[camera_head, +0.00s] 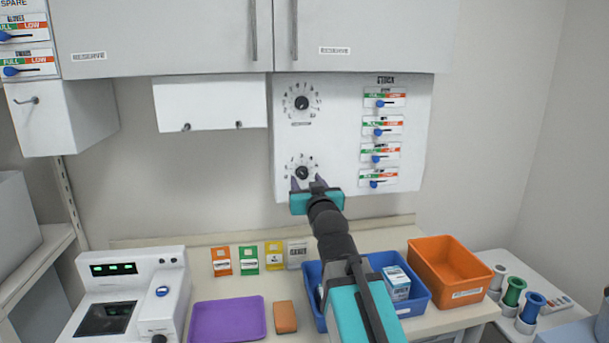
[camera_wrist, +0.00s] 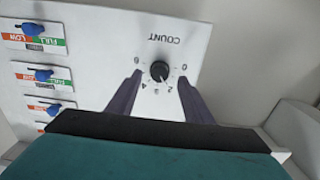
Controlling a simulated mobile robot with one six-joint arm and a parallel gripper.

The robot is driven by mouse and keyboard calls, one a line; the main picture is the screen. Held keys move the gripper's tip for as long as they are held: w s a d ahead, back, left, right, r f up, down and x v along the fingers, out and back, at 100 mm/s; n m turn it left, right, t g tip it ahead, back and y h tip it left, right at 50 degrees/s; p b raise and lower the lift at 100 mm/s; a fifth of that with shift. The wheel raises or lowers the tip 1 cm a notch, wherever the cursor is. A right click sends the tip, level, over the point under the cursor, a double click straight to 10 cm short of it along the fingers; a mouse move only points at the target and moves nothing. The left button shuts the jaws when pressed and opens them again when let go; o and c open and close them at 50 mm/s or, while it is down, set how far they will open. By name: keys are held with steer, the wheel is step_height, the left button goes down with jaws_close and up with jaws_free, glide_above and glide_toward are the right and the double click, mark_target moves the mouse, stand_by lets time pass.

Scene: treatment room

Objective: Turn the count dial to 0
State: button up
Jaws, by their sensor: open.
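The count dial (camera_head: 302,172) is a round black knob, the lower of two dials on the white wall panel. In the wrist view the dial (camera_wrist: 160,71) appears upside down, with the COUNT label above it and numbers around it. Its pointer mark seems to be near 2, though it is small. My gripper (camera_head: 307,182) is in front of the lower part of this dial and hides its label in the head view. In the wrist view my gripper (camera_wrist: 160,77) is open, one dark finger on each side of the knob; I see no contact.
Another dial (camera_head: 301,103) sits above, and several blue sliders (camera_head: 380,132) line the panel's right side. White cabinets (camera_head: 365,30) hang above. Below, the counter holds a blue bin (camera_head: 417,304), an orange bin (camera_head: 447,266) and a purple tray (camera_head: 228,320).

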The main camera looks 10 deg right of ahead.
mark_target(304, 176)
steer(key=shift+w+p, duration=0.35)
steer(key=shift+w, duration=1.4)
steer(key=shift+c, duration=0.2)
steer(key=c, duration=1)
